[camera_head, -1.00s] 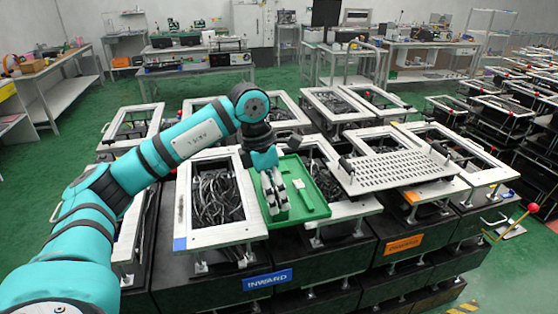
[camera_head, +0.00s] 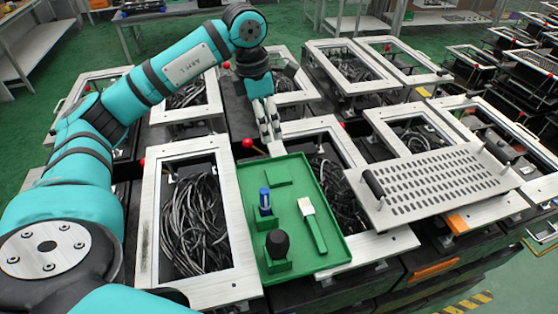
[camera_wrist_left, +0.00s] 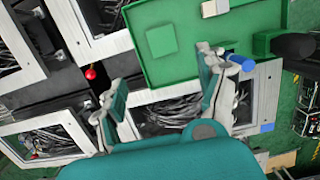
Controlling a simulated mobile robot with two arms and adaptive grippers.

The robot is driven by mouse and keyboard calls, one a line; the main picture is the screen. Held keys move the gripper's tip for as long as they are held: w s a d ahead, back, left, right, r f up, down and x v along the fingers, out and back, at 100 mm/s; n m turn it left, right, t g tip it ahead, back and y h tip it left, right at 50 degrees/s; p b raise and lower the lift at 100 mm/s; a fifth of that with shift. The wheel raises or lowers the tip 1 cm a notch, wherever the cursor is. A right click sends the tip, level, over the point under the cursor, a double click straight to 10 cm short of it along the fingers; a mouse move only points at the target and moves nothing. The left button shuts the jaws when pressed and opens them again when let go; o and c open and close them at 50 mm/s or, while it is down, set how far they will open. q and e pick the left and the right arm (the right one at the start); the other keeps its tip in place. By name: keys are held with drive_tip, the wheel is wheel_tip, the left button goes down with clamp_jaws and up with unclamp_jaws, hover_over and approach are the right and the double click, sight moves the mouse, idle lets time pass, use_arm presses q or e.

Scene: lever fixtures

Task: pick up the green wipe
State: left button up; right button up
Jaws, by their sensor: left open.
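The green wipe (camera_head: 278,175) is a flat green square lying in the far part of the green tray (camera_head: 335,249). In the left wrist view the wipe (camera_wrist_left: 161,40) shows whole, near the top middle. My left gripper (camera_head: 269,128) points down just beyond the tray's far edge, apart from the wipe. In the left wrist view my left gripper (camera_wrist_left: 160,78) has its fingers spread with nothing between them. My right gripper is not in view.
The tray also holds a blue item (camera_head: 265,200) and a black knob-like item (camera_head: 277,243) in green holders, and a green-handled brush (camera_head: 313,228). White-framed fixtures with cables (camera_head: 196,215) surround it. A perforated plate (camera_head: 435,185) lies to the right.

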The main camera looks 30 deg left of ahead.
use_arm(q)
drive_tip(key=p, duration=0.2)
approach(278, 174)
drive_tip(key=shift+w+d+f+p, duration=0.15)
drive_tip(key=shift+f+p, duration=0.2)
drive_tip(key=shift+f, duration=0.25)
drive_tip(key=shift+w+a+f+p, duration=0.1)
drive_tip(key=shift+f+p, duration=0.2)
drive_tip(key=shift+f, duration=0.3)
drive_tip(key=shift+w+f, duration=0.1)
drive_tip(key=shift+f, duration=0.4)
drive_tip(key=shift+d+f+p, duration=0.15)
drive_tip(key=shift+f+p, duration=0.15)
drive_tip(key=shift+p, duration=0.25)
drive_tip(key=f, duration=0.1)
drive_tip(key=f+p, duration=0.1)
drive_tip(key=f, duration=0.1)
drive_tip(key=shift+w+d+f+p, duration=0.1)
drive_tip(key=shift+d+f+p, duration=0.2)
drive_tip(key=shift+p, duration=0.1)
drive_tip(key=shift+w+f, duration=0.1)
drive_tip(key=shift+f, duration=0.35)
drive_tip(key=c, duration=0.5)
drive_tip(key=shift+c, duration=0.3)
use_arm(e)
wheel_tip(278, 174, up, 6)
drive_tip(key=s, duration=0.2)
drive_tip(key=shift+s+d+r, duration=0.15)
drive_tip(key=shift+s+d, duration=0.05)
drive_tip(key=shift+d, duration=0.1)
